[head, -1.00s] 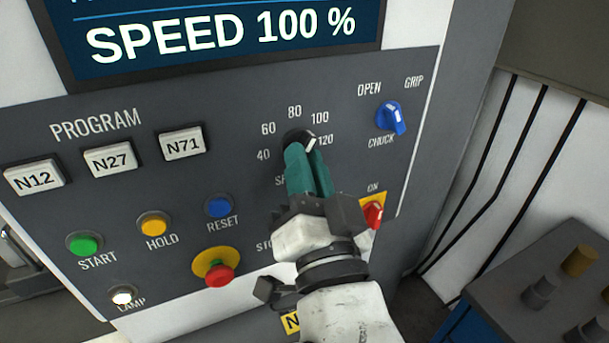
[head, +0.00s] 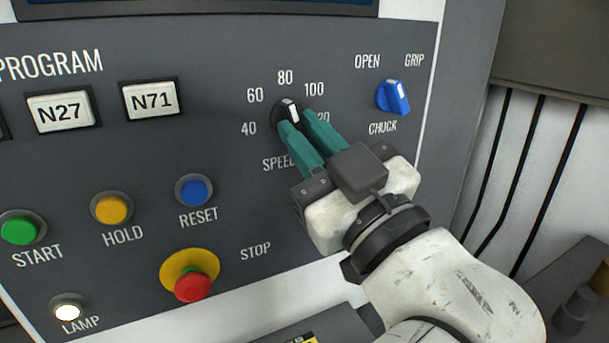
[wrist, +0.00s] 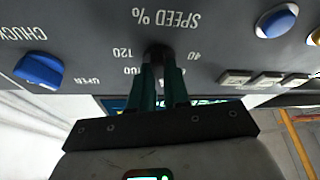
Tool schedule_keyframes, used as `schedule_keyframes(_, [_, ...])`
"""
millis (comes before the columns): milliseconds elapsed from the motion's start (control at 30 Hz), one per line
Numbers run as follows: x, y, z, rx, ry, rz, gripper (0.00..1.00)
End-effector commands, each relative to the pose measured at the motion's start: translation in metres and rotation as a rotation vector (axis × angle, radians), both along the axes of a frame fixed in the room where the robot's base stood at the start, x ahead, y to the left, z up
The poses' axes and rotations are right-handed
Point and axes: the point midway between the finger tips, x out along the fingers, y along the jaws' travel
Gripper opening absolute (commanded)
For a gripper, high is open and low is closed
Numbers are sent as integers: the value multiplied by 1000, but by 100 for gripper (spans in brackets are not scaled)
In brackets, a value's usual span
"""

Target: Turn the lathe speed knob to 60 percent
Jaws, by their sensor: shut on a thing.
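The black speed knob (head: 289,107) sits in the middle of the grey panel, with a scale from 40 to 120 around it. Its white mark points up, roughly at the 80. My gripper (head: 297,120) has its two green fingers shut on the knob, coming from the lower right. The wrist view is upside down and shows the knob (wrist: 157,52) between my fingers, below the SPEED % label. The fingers partly hide the 120 in the head view. The display's speed number is out of view.
The blue chuck knob (head: 393,97) is to the right. The red stop button (head: 193,284) on its yellow base is at lower left. The blue reset button (head: 194,191), yellow hold button (head: 111,208) and N71 key (head: 150,101) are left of my gripper.

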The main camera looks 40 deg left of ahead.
Motion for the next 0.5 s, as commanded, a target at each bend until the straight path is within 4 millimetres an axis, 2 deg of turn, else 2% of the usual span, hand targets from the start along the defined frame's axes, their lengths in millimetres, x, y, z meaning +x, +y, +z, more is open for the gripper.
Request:
schedule_keyframes(33, [3,-2,-7,-17,-44,-4,0])
schedule_keyframes(500, [5,-2,-2,-164,-390,-2,0])
